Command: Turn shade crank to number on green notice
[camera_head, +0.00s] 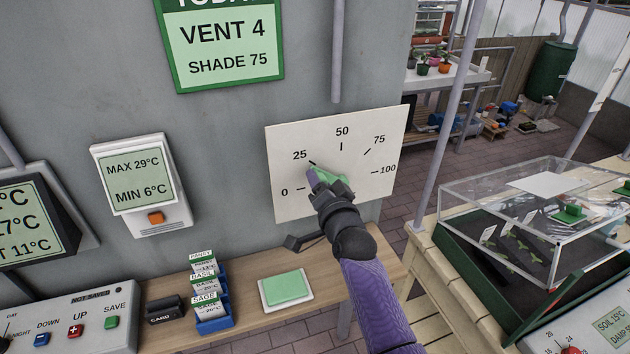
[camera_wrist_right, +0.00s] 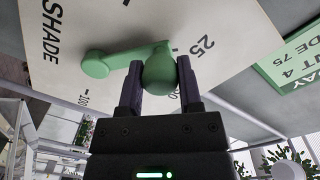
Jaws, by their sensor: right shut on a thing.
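The green notice (camera_head: 222,45) on the grey wall at the top left reads VENT 4 and SHADE 75. The white shade dial plate (camera_head: 290,205) is marked 0, 25, 50, 75 and 100. My right gripper (camera_head: 322,178) is at the dial's lower middle, close to the 25 mark, and covers much of the crank. In the right wrist view the green crank (camera_wrist_right: 118,58) runs from a round hub to a bulb-shaped knob. My right gripper's fingers (camera_wrist_right: 160,88) are shut on this knob. My left gripper does not show.
A wooden bench (camera_head: 245,320) below carries blue card holders (camera_head: 213,318) and a green pad (camera_head: 283,289). A clear-lidded seed bed (camera_head: 540,205) stands at the right. A MAX/MIN thermometer (camera_head: 141,185) hangs left of the dial. A grey pipe (camera_head: 337,50) runs above the dial.

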